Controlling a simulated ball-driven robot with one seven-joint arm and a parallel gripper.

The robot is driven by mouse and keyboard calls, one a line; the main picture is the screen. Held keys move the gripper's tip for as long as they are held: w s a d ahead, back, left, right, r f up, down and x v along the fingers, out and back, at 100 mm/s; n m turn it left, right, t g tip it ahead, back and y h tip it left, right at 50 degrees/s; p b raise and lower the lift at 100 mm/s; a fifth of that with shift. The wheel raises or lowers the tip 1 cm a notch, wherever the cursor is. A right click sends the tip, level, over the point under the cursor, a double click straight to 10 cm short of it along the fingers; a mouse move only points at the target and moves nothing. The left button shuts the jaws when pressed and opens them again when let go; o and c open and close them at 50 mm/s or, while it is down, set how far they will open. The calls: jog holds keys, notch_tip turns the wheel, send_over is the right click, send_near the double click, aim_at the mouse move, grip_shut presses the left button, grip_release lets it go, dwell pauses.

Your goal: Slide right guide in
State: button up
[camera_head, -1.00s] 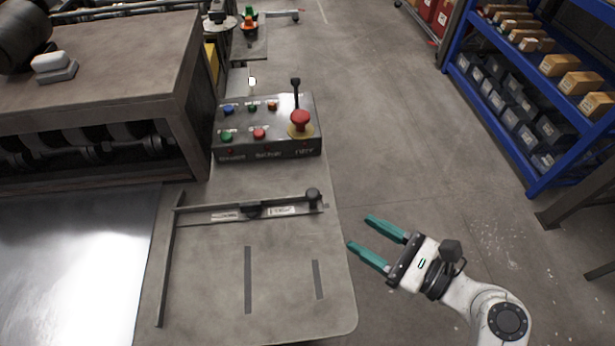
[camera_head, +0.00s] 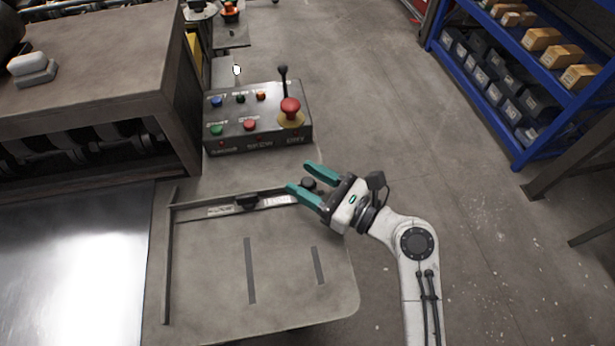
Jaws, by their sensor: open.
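A black round knob (camera_head: 308,184) stands at the rail's right end. My gripper (camera_head: 300,180) is open, with teal fingers pointing left. Its fingertips lie around the knob in the picture, one behind it and one in front. I cannot tell whether they touch it. The front finger and palm hide part of the rail's right end.
A control box (camera_head: 258,115) with coloured buttons, a red stop knob and a lever stands behind the rail. Another guide bar (camera_head: 168,265) runs along the plate's left side. A roller machine (camera_head: 95,85) stands at back left. Blue shelving (camera_head: 520,165) is at right, beyond open floor.

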jog(key=shift+w+a, duration=0.1)
jog(key=shift+a, duration=0.05)
jog(key=shift+c, duration=0.2)
grip_shut()
dwell(0.3)
